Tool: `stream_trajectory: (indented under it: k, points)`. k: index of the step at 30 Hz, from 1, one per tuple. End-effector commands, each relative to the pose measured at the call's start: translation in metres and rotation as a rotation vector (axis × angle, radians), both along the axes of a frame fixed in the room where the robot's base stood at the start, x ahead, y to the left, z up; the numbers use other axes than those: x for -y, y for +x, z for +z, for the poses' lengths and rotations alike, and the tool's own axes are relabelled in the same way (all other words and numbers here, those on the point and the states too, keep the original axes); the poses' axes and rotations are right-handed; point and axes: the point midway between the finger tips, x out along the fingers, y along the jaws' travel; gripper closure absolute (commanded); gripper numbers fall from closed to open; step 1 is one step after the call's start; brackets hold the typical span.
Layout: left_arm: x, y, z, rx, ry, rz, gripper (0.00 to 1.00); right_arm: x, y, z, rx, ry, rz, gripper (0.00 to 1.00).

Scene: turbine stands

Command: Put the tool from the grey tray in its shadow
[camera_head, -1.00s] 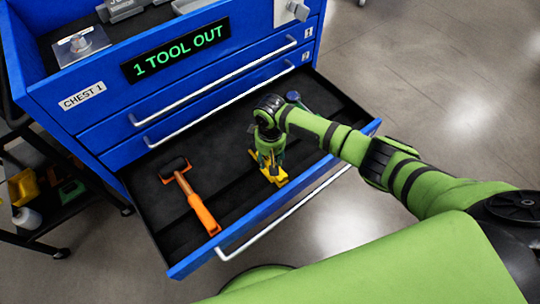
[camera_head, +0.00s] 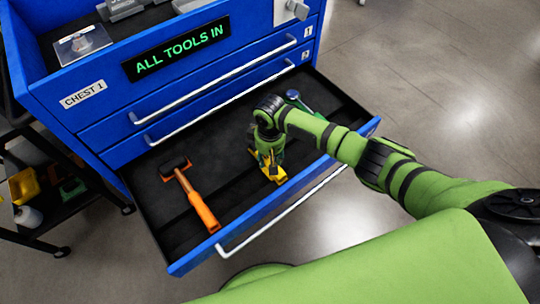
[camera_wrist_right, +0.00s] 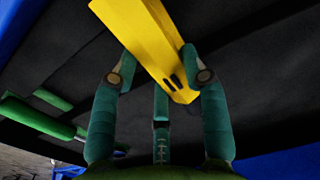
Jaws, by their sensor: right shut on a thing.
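A yellow tool (camera_head: 276,173) lies in the open drawer (camera_head: 210,143) of the blue chest. My right gripper (camera_head: 268,160) reaches down over it. In the right wrist view, the fingers of my gripper (camera_wrist_right: 163,80) are shut on the yellow tool (camera_wrist_right: 150,40), which runs diagonally between them against the dark drawer lining. Its shadow outline is hidden under it and the gripper. The display (camera_head: 175,49) on the chest reads "ALL TOOLS IN". My left gripper is not in view.
A hammer with an orange handle (camera_head: 203,212) lies left of my gripper in the drawer. A green-handled tool (camera_head: 297,99) lies behind it, also in the wrist view (camera_wrist_right: 38,116). The drawer front (camera_head: 250,217) is a raised edge. A dark cart (camera_head: 50,228) stands left.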

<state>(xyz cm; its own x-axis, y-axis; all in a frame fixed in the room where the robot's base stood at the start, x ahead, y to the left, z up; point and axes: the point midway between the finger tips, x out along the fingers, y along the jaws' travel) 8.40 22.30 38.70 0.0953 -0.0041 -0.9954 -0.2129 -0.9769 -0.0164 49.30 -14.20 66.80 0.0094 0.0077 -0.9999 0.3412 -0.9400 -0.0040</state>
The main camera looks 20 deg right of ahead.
Motion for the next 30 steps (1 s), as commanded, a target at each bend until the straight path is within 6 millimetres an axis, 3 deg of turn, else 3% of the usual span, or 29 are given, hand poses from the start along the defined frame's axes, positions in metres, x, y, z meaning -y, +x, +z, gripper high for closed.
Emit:
stream_trajectory:
  k: [1,9,10,11,12,19,20,30]
  points:
    - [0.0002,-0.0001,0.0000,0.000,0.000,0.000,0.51,-0.0001,-0.0055,-0.0080,-0.008,-0.002,0.001,1.00]
    - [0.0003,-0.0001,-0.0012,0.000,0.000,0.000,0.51,0.0004,-0.0066,-0.0102,-0.011,-0.005,0.002,1.00]
    - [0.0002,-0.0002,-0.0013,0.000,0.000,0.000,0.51,0.0005,-0.0067,-0.0103,-0.011,-0.005,0.002,0.43]
    - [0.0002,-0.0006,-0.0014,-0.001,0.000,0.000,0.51,0.0006,-0.0068,-0.0103,-0.012,-0.005,0.001,0.31]
    - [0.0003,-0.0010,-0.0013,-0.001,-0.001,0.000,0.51,0.0006,-0.0064,-0.0098,-0.011,-0.004,0.001,0.28]
    - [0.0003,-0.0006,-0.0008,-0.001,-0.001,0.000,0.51,0.0004,-0.0045,-0.0070,-0.008,-0.003,0.001,0.28]
    - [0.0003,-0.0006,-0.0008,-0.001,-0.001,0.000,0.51,0.0006,-0.0048,-0.0073,-0.008,-0.004,0.001,0.20]
    - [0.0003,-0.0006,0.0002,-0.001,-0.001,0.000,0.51,0.0005,-0.0035,-0.0048,-0.005,-0.003,0.000,0.20]
